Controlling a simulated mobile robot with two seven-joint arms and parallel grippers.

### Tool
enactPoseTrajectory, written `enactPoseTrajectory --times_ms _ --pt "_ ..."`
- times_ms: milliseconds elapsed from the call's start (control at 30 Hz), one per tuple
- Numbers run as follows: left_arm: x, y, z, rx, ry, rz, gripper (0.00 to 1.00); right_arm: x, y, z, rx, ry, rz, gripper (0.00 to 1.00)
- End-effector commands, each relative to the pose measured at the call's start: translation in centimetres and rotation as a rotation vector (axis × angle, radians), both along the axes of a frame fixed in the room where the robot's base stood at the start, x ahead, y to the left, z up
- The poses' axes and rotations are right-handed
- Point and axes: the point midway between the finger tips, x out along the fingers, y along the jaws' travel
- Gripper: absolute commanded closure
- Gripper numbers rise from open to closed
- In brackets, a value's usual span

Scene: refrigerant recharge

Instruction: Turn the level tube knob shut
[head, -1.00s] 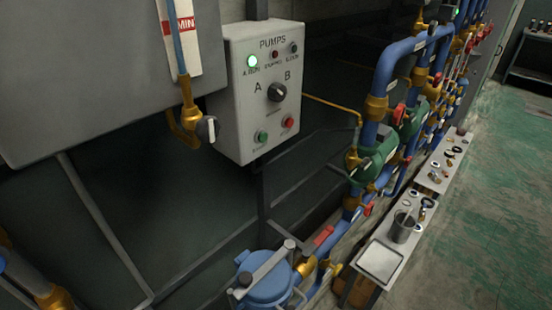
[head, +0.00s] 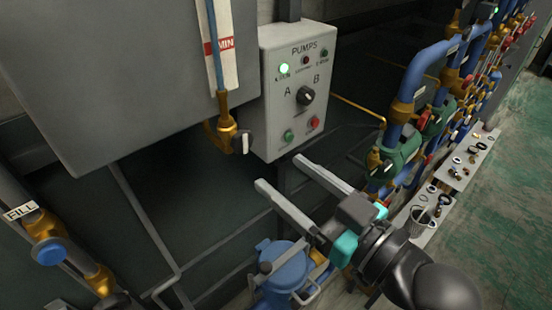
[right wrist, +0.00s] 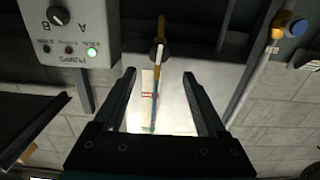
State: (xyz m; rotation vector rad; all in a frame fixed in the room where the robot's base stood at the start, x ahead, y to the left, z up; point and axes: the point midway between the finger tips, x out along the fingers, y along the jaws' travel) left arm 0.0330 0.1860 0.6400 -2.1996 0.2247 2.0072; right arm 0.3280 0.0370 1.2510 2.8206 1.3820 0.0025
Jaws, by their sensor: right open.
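The level tube knob (head: 242,143) is a small dark and pale handle on the brass fitting (head: 225,118) at the foot of the blue level tube (head: 214,45). My right gripper (head: 280,172) is open and empty, below and to the right of the knob and apart from it. In the right wrist view, which is upside down, the knob (right wrist: 157,51) shows beyond and between the open fingers (right wrist: 159,74). My left gripper is out of view.
The grey PUMPS box (head: 283,115) stands just right of the knob. The grey tank (head: 120,70) is to its left. A blue lidded vessel (head: 280,268) is below my right gripper. Blue pipes with valves (head: 405,110) and a bench with parts (head: 415,235) are at the right.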

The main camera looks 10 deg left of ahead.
Motion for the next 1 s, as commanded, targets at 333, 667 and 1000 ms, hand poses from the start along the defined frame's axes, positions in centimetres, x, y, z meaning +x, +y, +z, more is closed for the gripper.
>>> enactPoseTrajectory --times_ms 333,667,1000 --pt "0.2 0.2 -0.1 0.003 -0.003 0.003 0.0 2.3 2.9 0.0 0.004 0.001 -0.001 0.26" --pt "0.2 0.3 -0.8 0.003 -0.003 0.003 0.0 4.8 6.1 -0.1 0.003 0.002 -0.002 0.26" --pt "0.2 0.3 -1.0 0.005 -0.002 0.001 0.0 5.6 7.0 -0.1 0.0 0.001 -0.003 0.5"
